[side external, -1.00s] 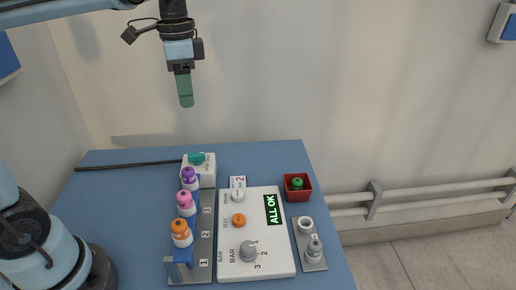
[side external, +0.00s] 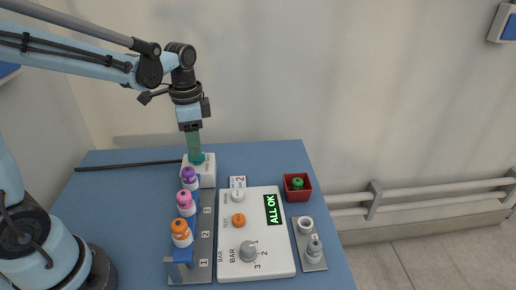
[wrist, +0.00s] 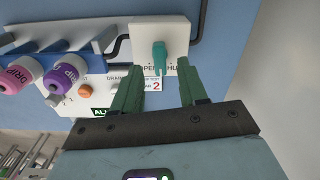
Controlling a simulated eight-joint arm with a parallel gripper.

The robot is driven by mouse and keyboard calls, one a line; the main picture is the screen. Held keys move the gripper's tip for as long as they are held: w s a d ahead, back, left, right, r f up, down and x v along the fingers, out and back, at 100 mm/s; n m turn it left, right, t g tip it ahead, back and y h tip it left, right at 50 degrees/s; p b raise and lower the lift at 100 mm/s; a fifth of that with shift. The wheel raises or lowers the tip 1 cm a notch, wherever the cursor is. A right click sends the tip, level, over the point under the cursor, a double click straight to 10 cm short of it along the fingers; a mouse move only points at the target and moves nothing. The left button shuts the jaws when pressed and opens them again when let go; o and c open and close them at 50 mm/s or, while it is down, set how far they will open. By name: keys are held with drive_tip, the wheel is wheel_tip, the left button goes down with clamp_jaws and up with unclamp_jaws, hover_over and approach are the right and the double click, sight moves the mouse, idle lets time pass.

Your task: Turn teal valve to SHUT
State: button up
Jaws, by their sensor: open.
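The teal valve (wrist: 159,55) stands on a white box (wrist: 176,31), with lettering partly visible beside its handle, reading in part OPE and HU. In the wrist view the handle points down the picture, toward my gripper; I cannot tell which label it lines up with. In the side view only a bit of teal shows on the white box (side external: 207,172), behind my fingertips. My gripper (side external: 196,160) points down right over the valve. In the wrist view its green fingers (wrist: 157,72) are apart, one on each side of the handle's end, with nothing held. Contact cannot be told.
A rack with purple (side external: 189,174), pink (side external: 185,200) and orange (side external: 181,230) bottles stands just in front of the box. A white panel (side external: 227,265) with knobs and an ALL OK display (side external: 272,209) lies right of it. A red bin (side external: 305,192) is further right. A black pipe (side external: 120,166) runs left.

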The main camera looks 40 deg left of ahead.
drive_tip(key=shift+f, duration=1.45)
drive_tip(key=shift+c, duration=0.3)
